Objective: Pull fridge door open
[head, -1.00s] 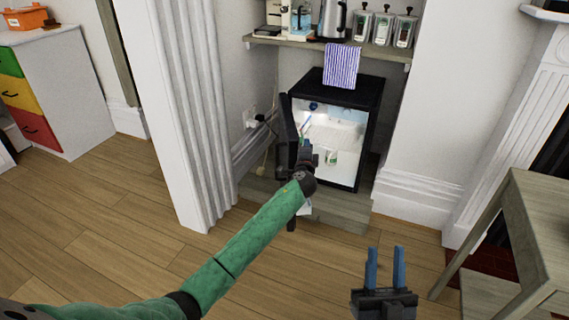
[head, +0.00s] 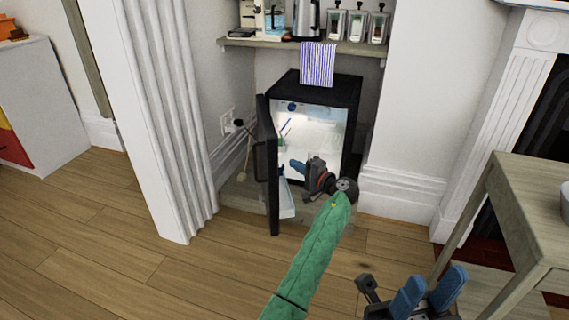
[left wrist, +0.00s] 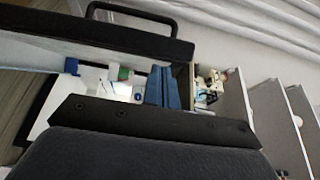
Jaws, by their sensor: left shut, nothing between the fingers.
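The small black fridge (head: 327,93) stands in the alcove with its lit white inside showing. Its black door (head: 266,165) stands wide open, swung out to the left and seen nearly edge-on. My left gripper (head: 297,166) is shut and empty, in front of the fridge opening, to the right of the door and on its inner side. In the left wrist view the closed blue fingers (left wrist: 163,88) lie below the dark door (left wrist: 105,33) with its bar handle; contact cannot be told. My right gripper (head: 428,292) is open and empty at the bottom right, away from the fridge.
A shelf (head: 290,45) above the fridge holds a kettle, jars and a coffee machine. A striped towel (head: 318,64) hangs from it. A white fluted pillar (head: 165,120) stands left of the alcove. A wooden table (head: 520,215) is at the right. The floor in front is clear.

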